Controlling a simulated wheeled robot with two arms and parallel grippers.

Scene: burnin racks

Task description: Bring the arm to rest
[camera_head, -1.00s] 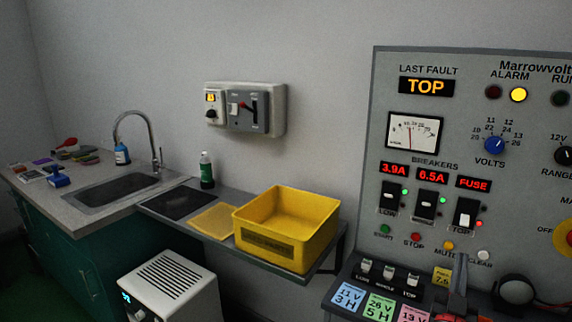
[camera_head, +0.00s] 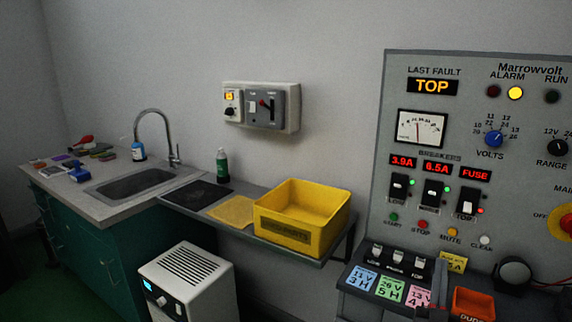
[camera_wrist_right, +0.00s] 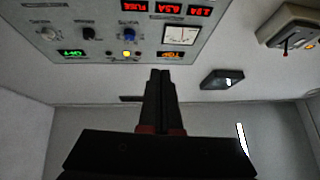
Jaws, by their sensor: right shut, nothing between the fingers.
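My right gripper (camera_wrist_right: 160,75) shows in the wrist view with its two dark fingers together and nothing between them. It points toward the wall, below the inverted picture of the grey test panel (camera_wrist_right: 75,20). In the head view only a dark sliver of it (camera_head: 434,306) shows at the bottom edge, in front of the panel's (camera_head: 455,135) lower shelf. My left gripper is in neither view.
A yellow bin (camera_head: 295,238) stands on a wall shelf beside the panel. A sink (camera_head: 140,182) is in the counter at left, and a white cabinet (camera_head: 185,282) stands below. An orange tray (camera_head: 473,303) sits near the right gripper. Green floor shows lower left.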

